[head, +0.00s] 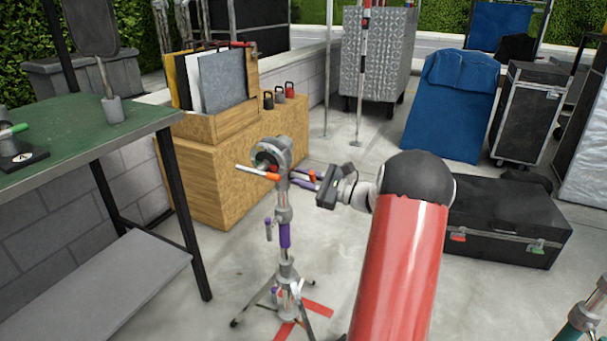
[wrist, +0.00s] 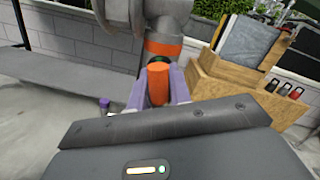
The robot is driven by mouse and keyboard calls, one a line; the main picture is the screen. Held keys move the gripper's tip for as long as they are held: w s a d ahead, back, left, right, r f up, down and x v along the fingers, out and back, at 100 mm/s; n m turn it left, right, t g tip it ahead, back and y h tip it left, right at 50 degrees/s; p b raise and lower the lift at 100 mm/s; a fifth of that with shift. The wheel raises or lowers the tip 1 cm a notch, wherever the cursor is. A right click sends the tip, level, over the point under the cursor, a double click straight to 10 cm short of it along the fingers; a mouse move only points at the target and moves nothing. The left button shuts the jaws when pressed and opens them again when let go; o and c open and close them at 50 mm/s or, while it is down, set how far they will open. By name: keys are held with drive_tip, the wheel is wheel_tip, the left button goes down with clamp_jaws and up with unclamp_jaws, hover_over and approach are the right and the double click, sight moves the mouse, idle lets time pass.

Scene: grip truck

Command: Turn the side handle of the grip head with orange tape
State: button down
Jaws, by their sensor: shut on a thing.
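The grip head (head: 272,153) is a grey metal clamp on top of a light stand (head: 285,235). In the wrist view, the grip head (wrist: 150,15) fills the top middle, with a band of orange tape (wrist: 164,47) around it. Its side handle (wrist: 158,86) has an orange end and points toward the wrist camera. My gripper (head: 303,180) reaches the head from the right. In the wrist view, my gripper (wrist: 159,82) has its purple fingers shut on the orange handle, one on each side. The handle's far part is hidden behind its orange end.
A pale bar (head: 250,171) with an orange end sticks out left of the head. A green-topped table (head: 75,140) stands at left, a wooden cabinet (head: 215,185) behind the stand. A black case (head: 510,225) lies at right. Red tape marks (head: 316,308) are on the floor by the stand's legs.

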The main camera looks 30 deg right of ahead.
drive_tip(key=shift+f, duration=0.1)
idle(0.4)
drive_tip(key=c, duration=1.3)
unclamp_jaws()
drive_tip(key=shift+s, duration=0.1)
drive_tip(key=v, duration=0.7)
drive_tip(key=shift+s+d+b, duration=0.2)
drive_tip(key=shift+s+b, duration=0.1)
drive_tip(key=shift+b, duration=0.15)
